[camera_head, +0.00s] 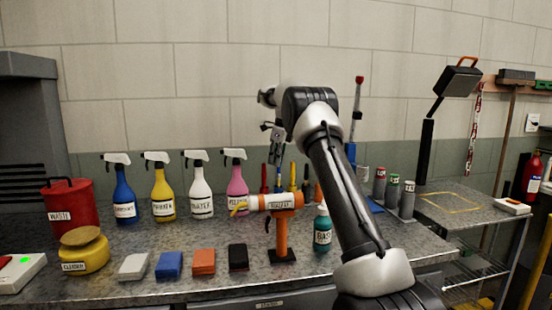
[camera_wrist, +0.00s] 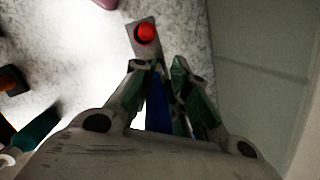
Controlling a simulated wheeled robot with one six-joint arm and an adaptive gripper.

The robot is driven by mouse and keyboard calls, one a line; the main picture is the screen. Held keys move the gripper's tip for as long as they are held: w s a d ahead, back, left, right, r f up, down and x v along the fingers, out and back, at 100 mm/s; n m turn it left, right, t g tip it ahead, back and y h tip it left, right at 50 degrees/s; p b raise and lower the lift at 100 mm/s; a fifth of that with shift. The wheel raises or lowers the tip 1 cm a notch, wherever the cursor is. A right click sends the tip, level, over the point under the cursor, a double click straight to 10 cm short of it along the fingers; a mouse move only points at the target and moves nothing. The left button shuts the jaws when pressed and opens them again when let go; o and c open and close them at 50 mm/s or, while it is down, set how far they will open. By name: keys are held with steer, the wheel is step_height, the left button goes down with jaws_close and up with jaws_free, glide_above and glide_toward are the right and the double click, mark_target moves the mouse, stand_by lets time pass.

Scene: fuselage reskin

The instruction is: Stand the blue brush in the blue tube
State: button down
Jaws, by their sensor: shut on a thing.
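My gripper (camera_head: 273,131) is above the back of the bench, behind the spray bottles, pointing down. It is shut on the blue brush, whose blue length (camera_wrist: 156,106) shows between the fingers (camera_wrist: 158,72) in the wrist view. Much of the brush is hidden by the fingers. In the head view it is hard to tell apart from the thin upright red, yellow and dark handles below the gripper. A blue tube (camera_head: 351,153) stands right of my gripper, partly behind my arm. A tall shaft with a red top (camera_head: 359,80) rises above that tube; whether it stands inside is unclear.
Several spray bottles (camera_head: 162,195) stand left of my gripper. An orange heat tool on a stand (camera_head: 281,235) and a teal bottle (camera_head: 322,235) are in front. Several grey cans (camera_head: 392,190) stand right of my arm. A red round top (camera_wrist: 146,32) lies beyond the fingers.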

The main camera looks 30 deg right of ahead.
steer(key=shift+r, duration=0.15)
steer(key=shift+v, duration=0.85)
steer(key=shift+w, duration=0.2)
stand_by(0.5)
steer(key=shift+f, duration=1.05)
steer(key=shift+w+a+v, duration=0.1)
steer(key=shift+w+v, duration=0.1)
steer(key=shift+v, duration=0.75)
steer(key=shift+w+a+v, duration=0.1)
steer(key=shift+w+v, duration=0.15)
steer(key=shift+v, duration=0.75)
steer(key=shift+w+a+v, duration=0.1)
steer(key=shift+w+v, duration=0.1)
steer(key=shift+v, duration=0.75)
steer(key=shift+r, duration=0.15)
